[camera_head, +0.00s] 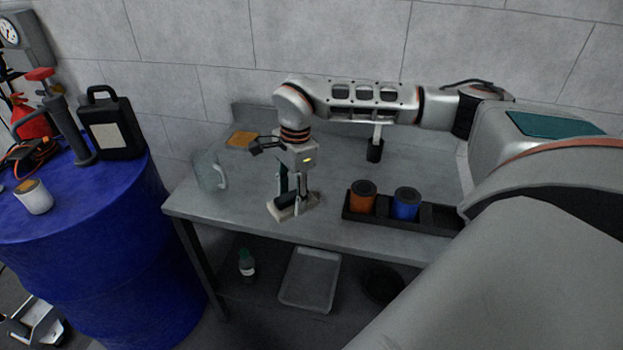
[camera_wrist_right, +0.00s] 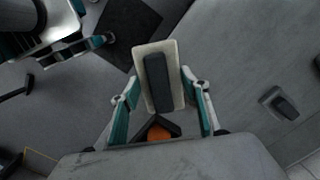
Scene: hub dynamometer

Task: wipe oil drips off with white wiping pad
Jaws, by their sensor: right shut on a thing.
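The white wiping pad (camera_head: 279,211) is a pale flat rectangle with a dark block-shaped handle. My right gripper (camera_head: 290,195) points down and is shut on that handle near the front edge of the grey table (camera_head: 250,204). The pad also shows between the teal fingers in the right wrist view (camera_wrist_right: 140,60). I cannot tell whether it touches the tabletop. I cannot make out any oil drips. A silver and teal gripper, seemingly my left one (camera_wrist_right: 92,42), is partly in the upper left of the wrist view; its jaw state is unclear.
A clear mug (camera_head: 207,172) stands left of the pad, with an orange flat piece (camera_head: 240,139) behind it. An orange can (camera_head: 362,198) and a blue can (camera_head: 405,204) stand in a dark tray (camera_head: 433,217) to the right. A blue drum (camera_head: 95,235) is at left.

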